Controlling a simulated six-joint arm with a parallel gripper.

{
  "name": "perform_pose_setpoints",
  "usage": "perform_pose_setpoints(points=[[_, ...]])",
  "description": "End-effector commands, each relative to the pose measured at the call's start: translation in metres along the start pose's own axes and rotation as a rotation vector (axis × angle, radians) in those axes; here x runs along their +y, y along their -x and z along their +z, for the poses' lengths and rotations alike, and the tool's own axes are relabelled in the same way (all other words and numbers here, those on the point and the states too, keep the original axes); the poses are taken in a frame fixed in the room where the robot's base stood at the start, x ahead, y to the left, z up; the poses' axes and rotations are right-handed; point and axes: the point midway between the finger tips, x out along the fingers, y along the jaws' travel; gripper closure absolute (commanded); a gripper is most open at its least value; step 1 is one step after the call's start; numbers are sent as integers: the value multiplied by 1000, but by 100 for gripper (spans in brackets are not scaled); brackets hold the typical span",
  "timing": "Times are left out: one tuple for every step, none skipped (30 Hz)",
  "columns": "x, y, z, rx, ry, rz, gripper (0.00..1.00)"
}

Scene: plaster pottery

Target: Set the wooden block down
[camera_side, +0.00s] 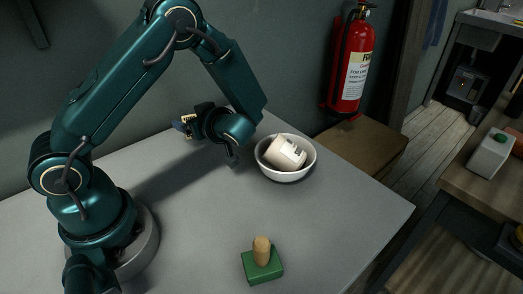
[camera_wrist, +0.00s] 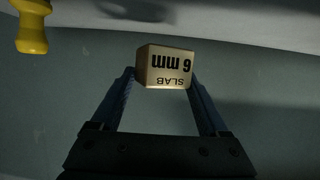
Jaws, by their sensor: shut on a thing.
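The wooden block (camera_wrist: 165,68) is pale, with "6 mm" and "SLAB" printed upside down on the face that shows in the wrist view. My gripper (camera_wrist: 162,78) is shut on it, one dark finger on each side, near the fingertips. In the side view my gripper (camera_side: 184,123) is above the grey table, towards its back edge, and points left. Only a small pale bit near the fingers shows there, so the block is mostly unseen in that view.
A white bowl (camera_side: 268,173) with a pale labelled container (camera_side: 287,153) tilted inside stands right of my gripper. A green block with a wooden knob (camera_side: 262,252) sits at the front. The grey table (camera_side: 195,225) between is clear. A yellow object (camera_wrist: 32,35) shows in the wrist view's corner.

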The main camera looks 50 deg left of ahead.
Motion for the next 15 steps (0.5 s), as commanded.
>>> perform_pose_setpoints(points=[[3, 1, 3, 0, -1, 0, 77], [4, 1, 4, 0, -1, 0, 77], [5, 1, 5, 0, -1, 0, 77], [5, 1, 6, 0, -1, 0, 77], [5, 0, 8, 0, -2, 0, 77], [5, -1, 11, 0, -4, -1, 77], [5, -3, 14, 0, -5, -2, 77], [5, -4, 18, 0, -6, -2, 77], [4, -6, 23, -1, -6, -2, 77], [4, -8, 27, -1, -6, -1, 77], [5, -9, 30, -1, -6, -1, 77], [5, -11, 34, -2, -5, -1, 77], [5, -12, 37, -2, -5, 0, 77], [5, -13, 38, -2, -4, 0, 77], [5, -14, 40, -2, -4, 0, 77]])
